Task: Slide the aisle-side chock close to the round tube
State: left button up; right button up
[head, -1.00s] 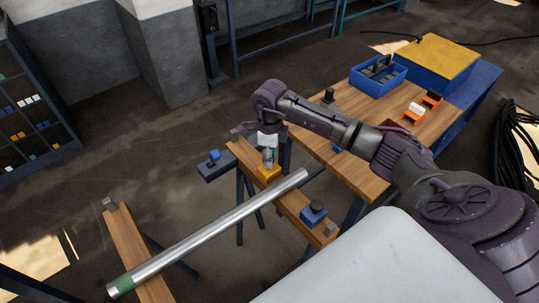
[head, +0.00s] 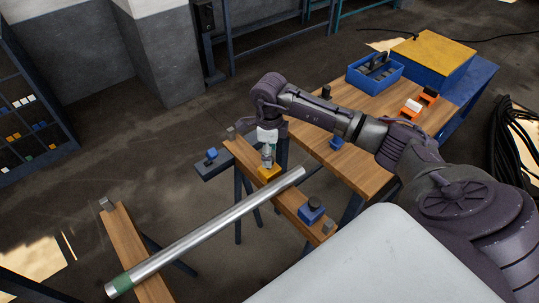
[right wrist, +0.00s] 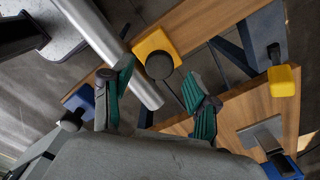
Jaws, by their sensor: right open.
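The round tube (head: 205,230), bare metal with a green band at its near end, lies across two wooden-topped supports. A yellow chock (head: 269,173) sits on the far wooden beam (head: 291,196), close beside the tube's upper end. In the right wrist view the yellow chock (right wrist: 148,44) has a round black knob, and the tube (right wrist: 110,42) passes to its left. A blue chock (head: 311,214) with a dark knob sits on the same beam, across the tube. My right gripper (head: 267,158) is open just above the yellow chock; its fingers (right wrist: 160,98) straddle the knob's line of view. My left gripper is out of view.
A workbench (head: 365,170) with a blue tote (head: 376,80) and orange pieces (head: 412,108) stands behind my right arm. A dark side bracket (head: 215,169) with a blue piece juts from the beam's far end. The near support's wooden top (head: 125,245) is mostly bare.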

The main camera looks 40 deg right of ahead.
notch_tip(320, 180, up, 10)
jog(key=shift+r, duration=0.25)
dwell(0.5)
